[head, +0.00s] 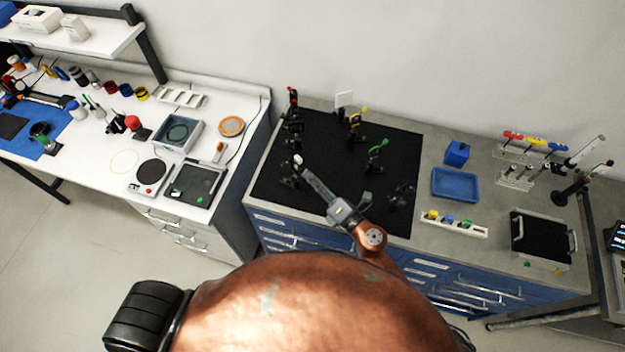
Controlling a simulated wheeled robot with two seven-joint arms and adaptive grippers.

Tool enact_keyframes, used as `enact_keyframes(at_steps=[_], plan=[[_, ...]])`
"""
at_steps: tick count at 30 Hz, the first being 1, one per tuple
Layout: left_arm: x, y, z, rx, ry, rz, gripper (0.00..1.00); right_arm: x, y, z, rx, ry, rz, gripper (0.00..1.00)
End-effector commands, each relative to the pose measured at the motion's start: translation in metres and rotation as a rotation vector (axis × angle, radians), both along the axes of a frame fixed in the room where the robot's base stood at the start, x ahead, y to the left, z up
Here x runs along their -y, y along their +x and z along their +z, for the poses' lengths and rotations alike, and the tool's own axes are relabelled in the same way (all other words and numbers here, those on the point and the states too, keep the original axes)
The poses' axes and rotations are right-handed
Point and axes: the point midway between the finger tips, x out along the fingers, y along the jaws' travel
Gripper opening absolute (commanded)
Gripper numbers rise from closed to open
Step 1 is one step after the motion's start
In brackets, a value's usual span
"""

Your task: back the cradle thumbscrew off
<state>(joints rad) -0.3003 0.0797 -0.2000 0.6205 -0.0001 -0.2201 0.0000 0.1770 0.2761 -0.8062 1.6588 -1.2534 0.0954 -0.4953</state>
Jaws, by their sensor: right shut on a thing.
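My right gripper (301,167) reaches up and left over the black breadboard (335,195) on the blue-drawer bench. Its fingertips are at a small dark mount (289,182) near the board's left side, taken to be the cradle. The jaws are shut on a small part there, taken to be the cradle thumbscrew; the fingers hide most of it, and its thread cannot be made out. My left gripper is not in view.
Several dark posts stand close by on the board, with red, yellow (355,120) and green (377,148) parts. A blue tray (456,185) and a screwdriver rack (530,150) are on the right. A white bench (110,180) stands left across a gap.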

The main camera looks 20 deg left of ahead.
Motion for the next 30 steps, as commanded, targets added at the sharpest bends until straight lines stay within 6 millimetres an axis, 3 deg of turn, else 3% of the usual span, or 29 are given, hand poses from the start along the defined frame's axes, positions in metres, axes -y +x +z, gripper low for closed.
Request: enact_keyframes(at_steps=[12,30], plan=[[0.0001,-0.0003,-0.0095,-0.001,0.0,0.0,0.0,0.0002,0.0004,-0.0003,0.221,-0.16,0.0,0.0],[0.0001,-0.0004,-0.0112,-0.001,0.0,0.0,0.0,-0.0005,0.0002,0.0011,0.285,-0.205,0.0,0.0]])
